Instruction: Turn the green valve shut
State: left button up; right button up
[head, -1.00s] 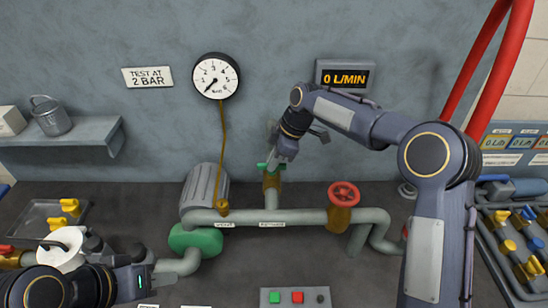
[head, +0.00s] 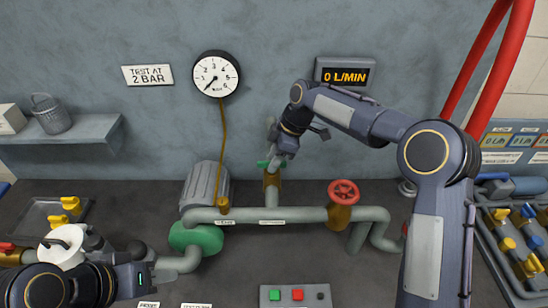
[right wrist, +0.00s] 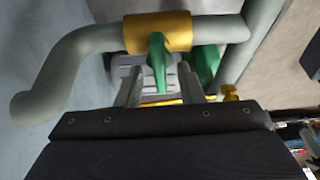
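The green valve has a green lever handle (head: 263,163) on a brass body (head: 272,180), on the short upright pipe below the wall gauge. My right gripper (head: 275,158) is at the handle and partly covers it in the head view. In the right wrist view the green handle (right wrist: 158,62) stands between the two grey fingers of my right gripper (right wrist: 158,88), with gaps on both sides; the brass collar (right wrist: 158,32) is beyond. My left gripper (head: 135,252) is low at the left, away from the valve; its fingertips are unclear.
A red handwheel (head: 343,192) stands on the pipe to the right. The gauge (head: 215,75) needle points low left; the display (head: 345,76) reads 0 L/MIN. A button box (head: 295,297) is in front.

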aim_at(284, 161)
jog(key=b+v, duration=0.1)
jog(key=v, duration=0.6)
jog(key=shift+d, duration=0.1)
jog(key=shift+d+r, duration=0.1)
jog(key=shift+r, duration=0.25)
